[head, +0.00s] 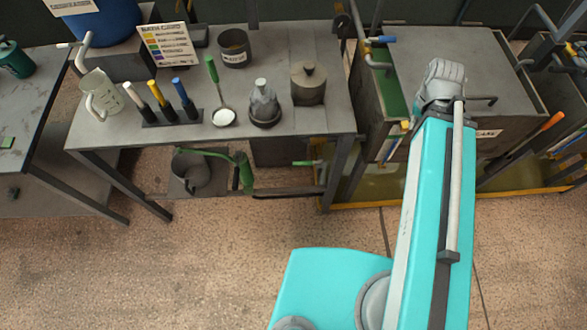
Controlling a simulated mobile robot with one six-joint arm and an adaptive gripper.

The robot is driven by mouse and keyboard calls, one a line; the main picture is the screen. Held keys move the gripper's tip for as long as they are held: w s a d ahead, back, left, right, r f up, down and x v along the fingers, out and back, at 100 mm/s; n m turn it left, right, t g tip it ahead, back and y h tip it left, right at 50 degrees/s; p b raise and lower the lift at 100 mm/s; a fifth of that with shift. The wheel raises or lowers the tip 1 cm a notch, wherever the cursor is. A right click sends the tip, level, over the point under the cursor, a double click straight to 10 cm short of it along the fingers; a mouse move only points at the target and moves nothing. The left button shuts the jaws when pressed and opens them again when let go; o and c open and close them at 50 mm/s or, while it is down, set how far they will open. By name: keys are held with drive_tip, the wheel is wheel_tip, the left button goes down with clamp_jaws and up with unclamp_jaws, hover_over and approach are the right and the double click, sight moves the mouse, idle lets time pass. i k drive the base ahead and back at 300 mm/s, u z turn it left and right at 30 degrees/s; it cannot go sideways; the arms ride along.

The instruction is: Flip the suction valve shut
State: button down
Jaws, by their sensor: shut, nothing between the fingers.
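No part in the head view is labelled as the suction valve, so I cannot tell for certain which one it is. A small valve with a blue lever (381,40) sits on a grey pipe at the left rear corner of the covered tank (450,52). Its lever lies roughly level, pointing right. My arm reaches up across the right side and ends at a grey joint over the tank's front edge. My gripper's fingers are not visible.
The bench (290,115) holds a jug (101,93), coloured-handled tools (158,92), a ladle (222,115), a dark bottle (264,105) and a lidded pot (308,82). An orange-handled rod (552,121) sticks out at right. The front floor is mostly clear.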

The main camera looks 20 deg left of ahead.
sight(306, 163)
drive_tip(key=u, duration=0.05)
drive_tip(key=k, duration=1)
drive_tip(key=u, duration=0.6)
